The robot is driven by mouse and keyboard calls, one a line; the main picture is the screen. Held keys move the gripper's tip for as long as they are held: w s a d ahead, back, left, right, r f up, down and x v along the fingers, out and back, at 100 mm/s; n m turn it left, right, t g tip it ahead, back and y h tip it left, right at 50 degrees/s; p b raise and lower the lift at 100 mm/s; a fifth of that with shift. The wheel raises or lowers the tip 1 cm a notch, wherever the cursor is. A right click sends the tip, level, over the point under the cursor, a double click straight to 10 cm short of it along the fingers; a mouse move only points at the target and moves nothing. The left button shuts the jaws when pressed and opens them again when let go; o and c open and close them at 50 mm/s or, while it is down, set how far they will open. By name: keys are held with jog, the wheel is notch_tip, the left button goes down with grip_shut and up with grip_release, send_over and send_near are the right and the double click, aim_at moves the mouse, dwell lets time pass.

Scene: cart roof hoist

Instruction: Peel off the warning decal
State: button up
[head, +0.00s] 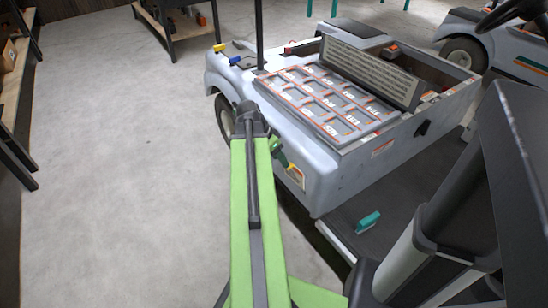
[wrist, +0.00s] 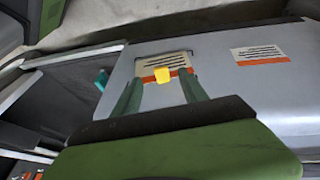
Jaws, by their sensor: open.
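The warning decal (head: 298,178) is a pale label with dark lines and an orange band on the grey cart's near side panel. In the wrist view the decal (wrist: 164,58) lies flat on the panel, with a yellow tab (wrist: 164,75) at its lower edge. The tab also shows in the head view (head: 291,167). My gripper (head: 284,161) is at the decal's upper left in the head view. In the wrist view my gripper (wrist: 161,77) is open, one green finger on each side of the tab. I cannot tell whether the fingers touch the panel.
A teal-handled tool (head: 368,221) lies on the cart's dark floor. A numbered tray (head: 335,125) sits on top. The concrete floor at left is clear.

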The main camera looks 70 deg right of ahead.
jog(key=b, duration=0.5)
send_near(290, 175)
jog(key=s+f, duration=0.1)
jog(key=s+a+f, duration=0.1)
jog(key=shift+s+f, duration=0.1)
jog(key=shift+s, duration=0.2)
jog(key=shift+c, duration=0.4)
grip_shut()
jog(key=c, duration=0.6)
grip_release()
grip_shut()
